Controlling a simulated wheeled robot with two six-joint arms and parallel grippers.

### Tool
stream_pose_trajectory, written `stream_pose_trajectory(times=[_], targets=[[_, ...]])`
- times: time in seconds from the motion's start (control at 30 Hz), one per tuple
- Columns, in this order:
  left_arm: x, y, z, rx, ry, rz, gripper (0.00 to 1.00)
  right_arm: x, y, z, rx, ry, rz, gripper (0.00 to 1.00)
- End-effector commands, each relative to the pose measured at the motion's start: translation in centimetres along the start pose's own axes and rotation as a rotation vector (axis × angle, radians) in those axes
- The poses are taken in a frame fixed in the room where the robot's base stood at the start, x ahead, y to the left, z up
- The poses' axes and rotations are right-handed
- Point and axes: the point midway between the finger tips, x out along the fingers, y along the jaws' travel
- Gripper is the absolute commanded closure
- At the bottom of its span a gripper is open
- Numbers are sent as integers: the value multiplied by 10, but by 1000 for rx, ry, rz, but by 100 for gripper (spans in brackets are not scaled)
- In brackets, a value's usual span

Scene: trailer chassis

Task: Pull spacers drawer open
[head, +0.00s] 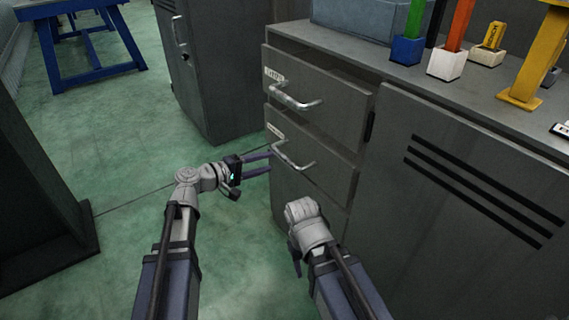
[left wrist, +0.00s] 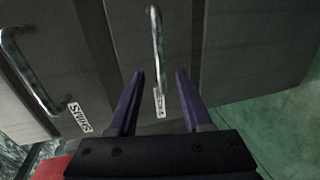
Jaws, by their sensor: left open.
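A grey cabinet has two stacked drawers with silver bar handles. The upper drawer (head: 325,108) has its handle (head: 295,101) and a white label. The lower drawer (head: 325,172) has its handle (head: 292,160) and a label too small to read, so I cannot tell which is the spacers drawer. My left gripper (head: 258,162) is open and empty, just left of the lower handle. In the left wrist view, the lower handle (left wrist: 157,45) lies beyond and between the open fingers (left wrist: 158,88); the upper handle (left wrist: 28,72) is at the left. My right gripper (head: 296,258) points down, its fingers mostly hidden.
The cabinet top (head: 400,75) holds a blue-grey bin (head: 365,18), colored posts and a yellow stand (head: 530,70). A louvered door (head: 450,190) is right of the drawers. A grey locker (head: 215,80) stands behind. Green floor (head: 110,150) is clear left of the drawers.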

Motion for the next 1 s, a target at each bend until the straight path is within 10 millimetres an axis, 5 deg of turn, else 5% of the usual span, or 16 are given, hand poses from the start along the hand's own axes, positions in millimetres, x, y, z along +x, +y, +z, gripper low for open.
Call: stream_pose_trajectory(times=[0.5, 1.0], targets=[[68, -1, 0, 2, -3, -2, 51, 14, -1, -1, 0, 1, 0, 50], [77, 0, 1, 1, -1, -2, 55, 15, -2, -1, 0, 1, 0, 50]])
